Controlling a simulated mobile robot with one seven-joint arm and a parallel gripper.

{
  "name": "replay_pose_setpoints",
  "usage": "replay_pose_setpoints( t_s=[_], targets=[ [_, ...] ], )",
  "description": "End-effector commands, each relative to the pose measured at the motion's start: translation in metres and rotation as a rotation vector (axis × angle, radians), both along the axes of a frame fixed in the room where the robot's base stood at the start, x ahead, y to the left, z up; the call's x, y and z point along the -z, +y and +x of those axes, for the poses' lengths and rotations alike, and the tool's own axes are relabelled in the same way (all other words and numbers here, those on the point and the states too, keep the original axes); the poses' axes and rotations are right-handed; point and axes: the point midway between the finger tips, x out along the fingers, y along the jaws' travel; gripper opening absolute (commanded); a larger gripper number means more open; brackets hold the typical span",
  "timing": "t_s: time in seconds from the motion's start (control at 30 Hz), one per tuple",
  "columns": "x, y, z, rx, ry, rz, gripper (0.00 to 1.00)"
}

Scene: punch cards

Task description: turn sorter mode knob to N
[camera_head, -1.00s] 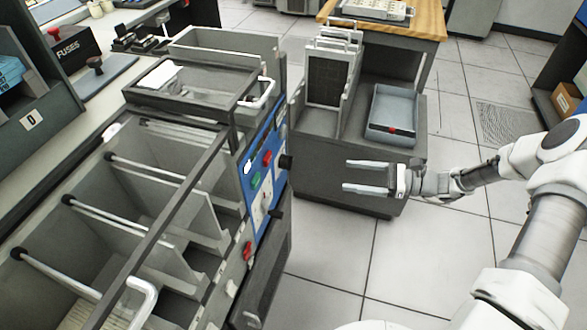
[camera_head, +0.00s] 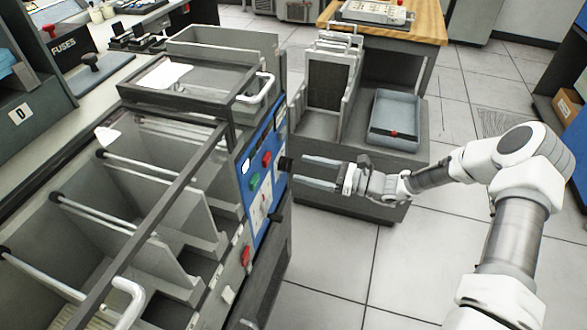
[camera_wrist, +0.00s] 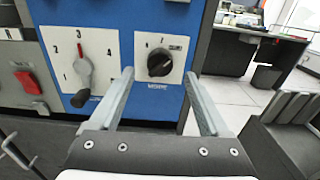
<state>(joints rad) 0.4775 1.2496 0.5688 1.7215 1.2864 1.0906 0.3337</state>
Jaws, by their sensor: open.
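The mode knob is a round black dial (camera_wrist: 159,63) on a white plate on the sorter's blue panel (camera_wrist: 105,14); it shows in the head view as a dark stub (camera_head: 285,163). Its plate letters are too small to read surely, and I cannot tell which mark it points to. My gripper (camera_head: 298,168) is open and empty, level, and faces the panel from the right. In the wrist view its two fingertips (camera_wrist: 158,74) lie left and right of the knob. They seem just short of it; I see no contact.
Left of the knob is a lever selector (camera_wrist: 83,70) with a red pointer and black handle. A red switch (camera_wrist: 28,81) sits further left. In the head view, red and green buttons (camera_head: 254,181) are close by. A dark cart (camera_head: 345,197) stands behind my gripper.

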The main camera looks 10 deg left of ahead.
Motion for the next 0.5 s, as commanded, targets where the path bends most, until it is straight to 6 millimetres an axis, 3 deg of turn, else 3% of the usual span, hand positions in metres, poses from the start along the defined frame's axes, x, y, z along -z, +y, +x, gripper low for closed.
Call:
replay_pose_setpoints(
  t_s=[0.2,0.5],
  targets=[
    [0.001,0.032,0.004,-0.001,0.0,0.001,0.8],
    [0.0,0.041,0.006,0.001,0.0,-0.001,0.8]
  ],
)
